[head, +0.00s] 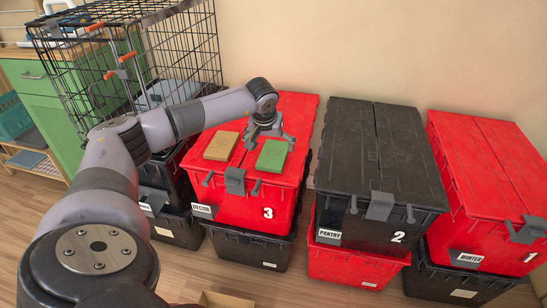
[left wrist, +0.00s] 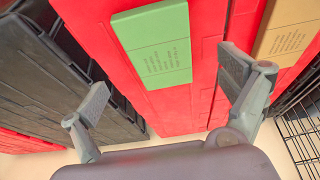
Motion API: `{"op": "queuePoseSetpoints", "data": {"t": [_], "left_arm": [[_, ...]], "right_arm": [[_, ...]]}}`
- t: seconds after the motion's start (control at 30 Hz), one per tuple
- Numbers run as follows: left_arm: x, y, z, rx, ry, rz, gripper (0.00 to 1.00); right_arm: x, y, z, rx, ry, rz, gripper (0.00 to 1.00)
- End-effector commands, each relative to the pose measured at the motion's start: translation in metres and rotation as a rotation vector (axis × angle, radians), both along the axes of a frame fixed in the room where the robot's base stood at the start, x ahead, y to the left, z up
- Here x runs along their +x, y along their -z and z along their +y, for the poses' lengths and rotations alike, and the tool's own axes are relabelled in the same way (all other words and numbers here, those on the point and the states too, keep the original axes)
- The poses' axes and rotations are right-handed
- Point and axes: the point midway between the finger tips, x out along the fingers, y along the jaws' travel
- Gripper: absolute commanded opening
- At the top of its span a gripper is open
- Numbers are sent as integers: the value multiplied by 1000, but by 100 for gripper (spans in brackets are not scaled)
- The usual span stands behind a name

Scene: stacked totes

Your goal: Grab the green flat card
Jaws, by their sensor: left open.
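The green flat card (head: 271,156) lies on the red lid of the tote marked 3 (head: 245,210), towards its front right. It also shows in the left wrist view (left wrist: 157,42), with small printed lines on its face. My left gripper (head: 270,138) is open just behind and above the card in the head view. In the left wrist view its two fingers (left wrist: 165,90) are spread wide, and the card shows beyond the gap between them. Nothing is between the fingers. My right gripper is not in view.
A tan card (head: 221,146) lies left of the green one on the same lid; it also shows in the left wrist view (left wrist: 288,28). A black tote marked 2 (head: 378,150) and a red tote marked 1 (head: 490,170) stand to the right. A wire cage (head: 130,60) stands behind left.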

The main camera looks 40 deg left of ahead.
Motion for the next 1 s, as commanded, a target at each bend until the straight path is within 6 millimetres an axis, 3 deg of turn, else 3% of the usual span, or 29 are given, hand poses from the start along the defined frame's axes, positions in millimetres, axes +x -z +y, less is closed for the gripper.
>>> {"op": "queuePoseSetpoints", "data": {"t": [0.4,0.7,1.0], "left_arm": [[8,50,4,-2,-1,0,94],[10,53,5,-1,-1,-1,94],[9,53,5,-1,-1,-1,75]], "right_arm": [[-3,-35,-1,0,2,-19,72],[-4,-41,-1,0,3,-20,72],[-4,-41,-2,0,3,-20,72]]}}
